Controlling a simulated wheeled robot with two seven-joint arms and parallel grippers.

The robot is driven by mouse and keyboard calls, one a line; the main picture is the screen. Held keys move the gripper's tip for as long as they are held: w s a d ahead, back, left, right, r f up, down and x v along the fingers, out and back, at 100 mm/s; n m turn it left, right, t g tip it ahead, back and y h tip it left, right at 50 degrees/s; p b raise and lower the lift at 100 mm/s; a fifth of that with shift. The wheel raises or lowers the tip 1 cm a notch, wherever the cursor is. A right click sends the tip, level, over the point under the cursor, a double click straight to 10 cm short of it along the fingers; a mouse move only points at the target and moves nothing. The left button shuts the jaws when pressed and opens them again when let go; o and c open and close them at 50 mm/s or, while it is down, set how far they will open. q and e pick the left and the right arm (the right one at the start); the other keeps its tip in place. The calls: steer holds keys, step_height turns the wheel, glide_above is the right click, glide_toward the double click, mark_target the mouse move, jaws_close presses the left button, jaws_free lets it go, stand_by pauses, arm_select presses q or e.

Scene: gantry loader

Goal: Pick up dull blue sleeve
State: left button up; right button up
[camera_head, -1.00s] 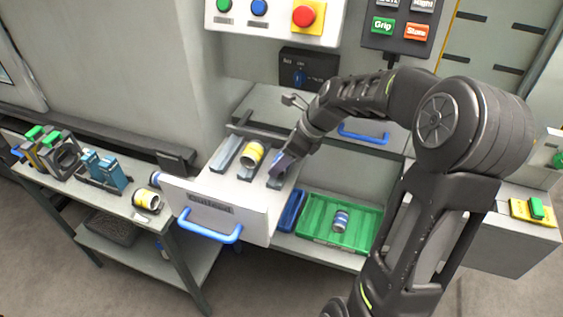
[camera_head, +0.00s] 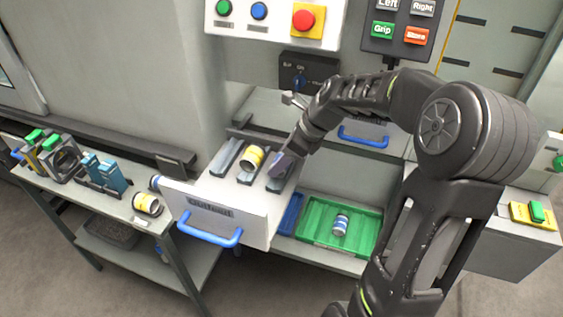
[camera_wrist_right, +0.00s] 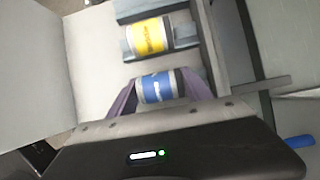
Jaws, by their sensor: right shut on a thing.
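A blue sleeve (camera_wrist_right: 158,87) with a white label lies between the two fingers of my right gripper (camera_wrist_right: 157,98) in the right wrist view. The fingers are shut on its two sides. In the head view my right gripper (camera_head: 281,165) is low over the right side of the open drawer (camera_head: 205,190) and hides the held sleeve. A yellow sleeve (camera_head: 252,158) lies in the slot beside it and also shows in the wrist view (camera_wrist_right: 149,36). Another bluish sleeve (camera_head: 341,224) is in the green tray. My left gripper is out of view.
The green tray (camera_head: 312,217) and a blue bin (camera_head: 290,212) are on the shelf right of the drawer. A side table (camera_head: 122,207) at left holds blue blocks (camera_head: 110,175) and a yellow-banded sleeve (camera_head: 147,204). A control panel (camera_head: 275,22) is above.

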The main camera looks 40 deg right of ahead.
step_height(320, 180, up, 9)
stand_by(0.3)
stand_by(0.5)
